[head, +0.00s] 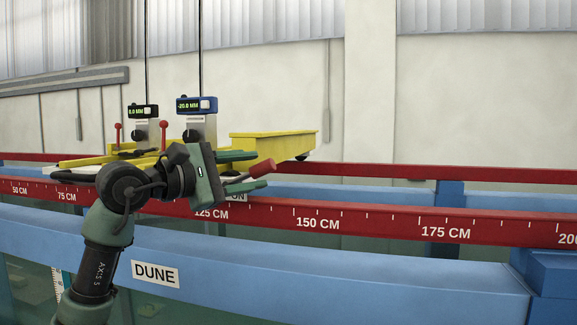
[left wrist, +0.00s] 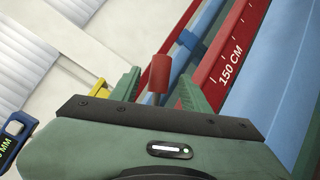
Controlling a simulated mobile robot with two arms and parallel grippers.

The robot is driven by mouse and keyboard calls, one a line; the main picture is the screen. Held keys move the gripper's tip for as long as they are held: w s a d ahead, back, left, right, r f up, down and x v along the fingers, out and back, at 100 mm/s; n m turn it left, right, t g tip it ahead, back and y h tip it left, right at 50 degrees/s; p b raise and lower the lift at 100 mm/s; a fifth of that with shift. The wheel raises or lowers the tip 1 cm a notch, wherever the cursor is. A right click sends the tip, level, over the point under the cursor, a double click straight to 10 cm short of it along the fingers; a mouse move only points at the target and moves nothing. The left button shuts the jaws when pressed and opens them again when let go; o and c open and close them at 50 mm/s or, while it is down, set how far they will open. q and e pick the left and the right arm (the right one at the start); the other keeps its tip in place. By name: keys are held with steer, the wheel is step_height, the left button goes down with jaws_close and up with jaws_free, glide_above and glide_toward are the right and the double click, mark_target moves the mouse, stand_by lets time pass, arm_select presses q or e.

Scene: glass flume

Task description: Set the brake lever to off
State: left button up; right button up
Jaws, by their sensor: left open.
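The brake lever (head: 262,169) has a red grip on a grey stem and slants up to the right, by the red rail. A partly covered label (head: 236,197) below it shows "ON"; no other brake label is readable. My left gripper (head: 254,172) is open, its green fingers above and below the lever in the head view. In the left wrist view the red grip (left wrist: 159,72) stands between the two open fingers (left wrist: 160,92), with gaps on both sides. I cannot tell how deep the lever is between them. My right gripper is not in view.
A yellow carriage (head: 272,145) sits behind the gripper. Blue (head: 196,105) and black (head: 143,111) gauges read -20.0 MM and 0.0 MM. Small red-knobbed levers (head: 163,128) stand near them. The red scale rail (head: 380,217) and blue flume edge (head: 350,270) run across; the right side is clear.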

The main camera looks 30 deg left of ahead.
mark_target(258, 166)
arm_select(q)
steer(key=p+x, duration=0.2)
steer(key=x, duration=0.1)
steer(key=shift+d+r, duration=0.1)
steer(key=shift+r, duration=0.25)
steer(key=x, duration=0.1)
steer(key=p+x, duration=0.1)
steer(key=x, duration=0.1)
steer(key=shift+w+d+f, duration=0.1)
steer(key=shift+w+f, duration=0.15)
steer(key=shift+f, duration=0.05)
steer(key=shift+s, duration=0.1)
steer(key=shift+c, duration=0.9)
jaws_close()
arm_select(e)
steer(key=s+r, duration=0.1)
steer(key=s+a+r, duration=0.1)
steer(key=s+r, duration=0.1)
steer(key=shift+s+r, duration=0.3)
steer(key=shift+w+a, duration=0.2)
